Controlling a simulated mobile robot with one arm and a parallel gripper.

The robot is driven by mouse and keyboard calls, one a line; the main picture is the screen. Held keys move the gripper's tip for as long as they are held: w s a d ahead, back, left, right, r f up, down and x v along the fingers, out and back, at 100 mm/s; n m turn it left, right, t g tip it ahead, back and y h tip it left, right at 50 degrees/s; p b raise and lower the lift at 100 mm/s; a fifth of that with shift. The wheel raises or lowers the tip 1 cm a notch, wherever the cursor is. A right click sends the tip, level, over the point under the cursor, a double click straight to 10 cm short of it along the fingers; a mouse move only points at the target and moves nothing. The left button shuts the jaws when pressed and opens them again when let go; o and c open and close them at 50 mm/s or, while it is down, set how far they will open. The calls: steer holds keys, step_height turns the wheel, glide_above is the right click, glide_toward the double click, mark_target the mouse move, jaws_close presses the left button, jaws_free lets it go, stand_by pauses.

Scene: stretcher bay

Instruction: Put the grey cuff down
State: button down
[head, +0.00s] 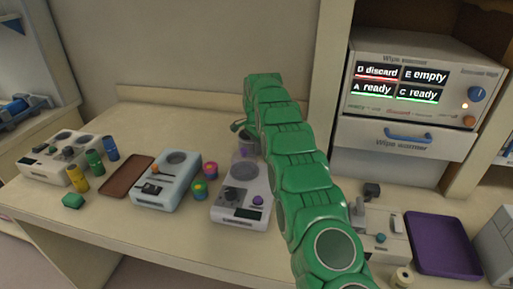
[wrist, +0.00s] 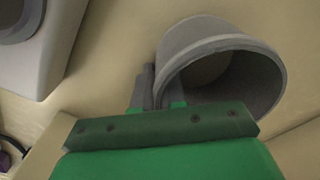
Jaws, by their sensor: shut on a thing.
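The grey cuff (wrist: 228,42), a short open ring, fills the upper right of the wrist view. My gripper (wrist: 157,82) is shut on its left wall, and the cuff's hollow faces partly toward the camera. A pale counter surface lies behind the cuff; I cannot tell whether they touch. In the head view my green arm reaches over the counter to its back, and my gripper (head: 240,127) shows only in part there. The cuff is hard to make out in that view.
A white device (head: 240,205) stands close to the gripper, with a pale blue device (head: 166,180), a brown tray (head: 127,176) and coloured bottles to its left. A purple tray (head: 443,245) lies at right, below the wipe warmer (head: 425,85). The back middle-left counter is clear.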

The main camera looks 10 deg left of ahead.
steer(key=shift+f, duration=0.1)
steer(key=c, duration=1.1)
jaws_free()
